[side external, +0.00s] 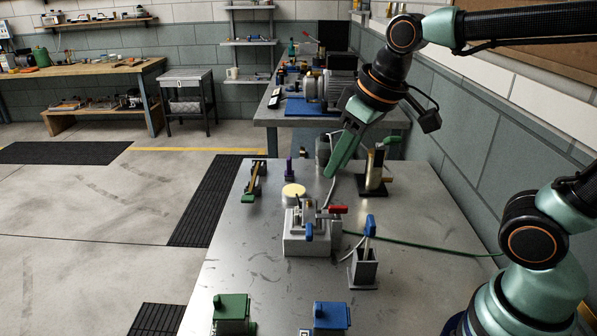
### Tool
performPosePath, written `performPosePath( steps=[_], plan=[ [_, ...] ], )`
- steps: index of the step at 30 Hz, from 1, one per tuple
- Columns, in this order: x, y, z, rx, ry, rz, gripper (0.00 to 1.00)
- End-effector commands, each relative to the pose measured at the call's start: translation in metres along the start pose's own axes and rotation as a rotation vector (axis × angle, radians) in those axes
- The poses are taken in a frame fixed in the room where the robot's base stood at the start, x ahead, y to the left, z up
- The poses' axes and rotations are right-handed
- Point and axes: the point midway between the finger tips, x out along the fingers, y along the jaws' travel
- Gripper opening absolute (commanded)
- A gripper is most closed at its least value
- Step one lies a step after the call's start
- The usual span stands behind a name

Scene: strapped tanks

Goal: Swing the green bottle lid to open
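A green block-shaped container (232,309) stands at the front left of the metal table, partly cut off by the bottom edge. Its green top looks closed down. I cannot make out a separate bottle shape or lid hinge at this size. My gripper (332,172) points down and to the left above the back part of the table, far from the green container. Its green fingers are seen edge-on, so the gap between them is hidden. I see nothing held at the tips.
A similar blue container (331,317) stands right of the green one. A grey valve block (308,240) with red and blue handles stands mid-table, near a dark holder (363,269) with a blue-handled tool. A brass-coloured upright (375,170) stands close to my gripper. The table's left-centre is clear.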

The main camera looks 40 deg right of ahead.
Motion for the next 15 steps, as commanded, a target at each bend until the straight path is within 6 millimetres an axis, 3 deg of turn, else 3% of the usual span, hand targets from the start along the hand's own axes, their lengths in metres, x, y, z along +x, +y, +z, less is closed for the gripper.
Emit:
performPosePath(
  steps=[3,7,8,9,12,15],
  plan=[
    [-0.001,0.024,0.023,0.096,0.053,0.035,0.35],
    [0.001,0.037,0.039,0.155,0.085,0.058,0.35],
    [0.001,0.038,0.041,0.163,0.089,0.061,0.39],
    [0.001,0.04,0.043,0.168,0.093,0.064,0.44],
    [0.002,0.038,0.04,0.129,0.086,0.061,0.44],
    [0.001,0.026,0.028,-0.019,0.05,0.042,0.44]
  ],
)
